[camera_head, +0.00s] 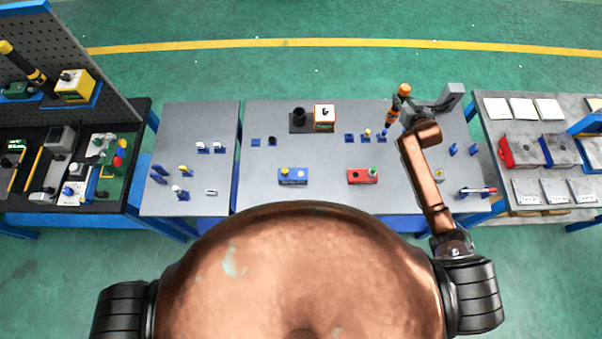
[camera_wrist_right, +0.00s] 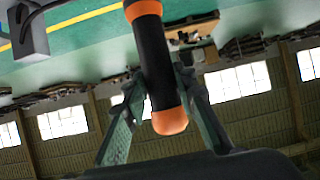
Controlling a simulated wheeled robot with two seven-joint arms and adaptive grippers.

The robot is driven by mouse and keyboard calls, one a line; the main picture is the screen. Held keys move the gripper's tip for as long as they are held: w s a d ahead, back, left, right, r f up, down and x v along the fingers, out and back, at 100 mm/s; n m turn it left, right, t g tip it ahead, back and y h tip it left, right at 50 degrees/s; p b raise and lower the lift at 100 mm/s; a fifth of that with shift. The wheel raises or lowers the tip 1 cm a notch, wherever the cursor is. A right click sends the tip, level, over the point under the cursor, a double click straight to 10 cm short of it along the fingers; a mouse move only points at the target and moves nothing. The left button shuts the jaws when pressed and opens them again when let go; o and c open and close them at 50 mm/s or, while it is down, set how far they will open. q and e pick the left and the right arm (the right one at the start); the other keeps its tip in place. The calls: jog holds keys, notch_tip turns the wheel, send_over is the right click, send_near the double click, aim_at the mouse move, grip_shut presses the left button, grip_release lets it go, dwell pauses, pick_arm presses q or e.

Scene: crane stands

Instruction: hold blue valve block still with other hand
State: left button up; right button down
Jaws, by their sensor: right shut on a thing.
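The blue valve block (camera_head: 293,177) lies on the near middle of the grey table, with a yellow knob on its top left. No gripper touches it. My right gripper (camera_head: 398,104) is up over the table's right part, well to the right of the block. It is shut on a black-and-orange tool handle (camera_wrist_right: 149,62), which passes between the two fingers in the right wrist view. An orange end of the tool (camera_head: 404,90) also shows in the head view. My left gripper is not in view.
A boxy white-and-orange device (camera_head: 324,117) and a dark holder (camera_head: 299,118) stand behind. Small blue holders (camera_head: 350,138) stand along the table. The surface around the blue block is clear.

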jog(key=shift+w+r, duration=0.1)
jog(key=shift+r, duration=0.15)
